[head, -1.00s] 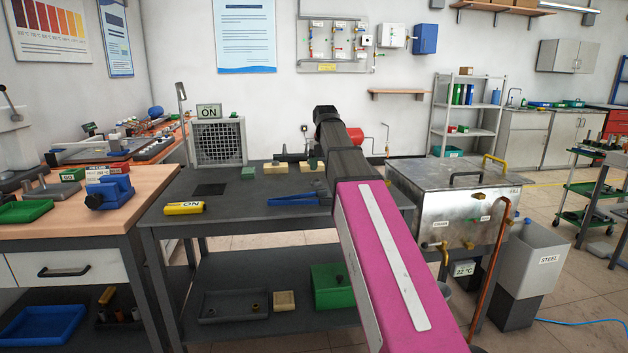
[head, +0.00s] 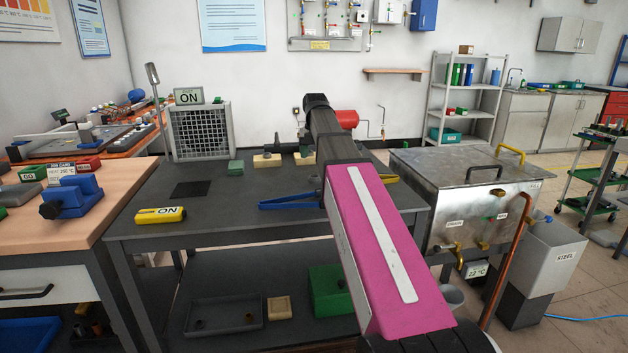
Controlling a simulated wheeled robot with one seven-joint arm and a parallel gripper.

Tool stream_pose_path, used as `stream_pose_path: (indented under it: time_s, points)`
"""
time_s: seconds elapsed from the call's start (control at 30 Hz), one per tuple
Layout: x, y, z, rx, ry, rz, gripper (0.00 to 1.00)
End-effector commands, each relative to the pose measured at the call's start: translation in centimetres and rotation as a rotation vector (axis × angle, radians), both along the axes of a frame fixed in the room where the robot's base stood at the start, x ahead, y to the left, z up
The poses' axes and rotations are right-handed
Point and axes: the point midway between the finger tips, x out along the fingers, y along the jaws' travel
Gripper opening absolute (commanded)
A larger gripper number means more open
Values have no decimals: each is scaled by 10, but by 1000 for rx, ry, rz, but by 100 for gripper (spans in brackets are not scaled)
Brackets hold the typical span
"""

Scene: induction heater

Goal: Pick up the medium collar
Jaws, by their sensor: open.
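My gripper (head: 272,149) is at the far side of the dark bench, small and partly hidden behind my own arm. It is open and points left, just above two cream blocks. The left cream block (head: 266,161) and the right cream block (head: 305,158) stand near the bench's back edge, with small dark parts at or above them. I cannot tell which dark part is the medium collar, or whether it touches the gripper. Small dark rings also lie in a grey tray (head: 222,327) on the lower shelf, beside another cream block (head: 280,307).
The dark bench (head: 225,215) is mostly clear in front. A metal quench tank (head: 450,190) stands close on the right.

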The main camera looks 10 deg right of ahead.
Motion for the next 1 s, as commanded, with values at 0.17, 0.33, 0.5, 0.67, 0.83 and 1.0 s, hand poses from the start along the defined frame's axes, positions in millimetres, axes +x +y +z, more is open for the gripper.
stream_pose_path:
  time_s: [0.17, 0.33, 0.5, 0.67, 0.83, 1.0]
  points:
    - [-1, 0, -20, 0, 0, 0, 80]
    - [-3, 1, -30, 1, 1, 0, 80]
    - [-10, 3, -52, 0, 1, 0, 80]
    - [-8, 3, -70, 0, 0, 0, 80]
    - [-8, 3, -73, 0, 0, 0, 80]
    - [-8, 3, -73, 0, 0, 0, 57]
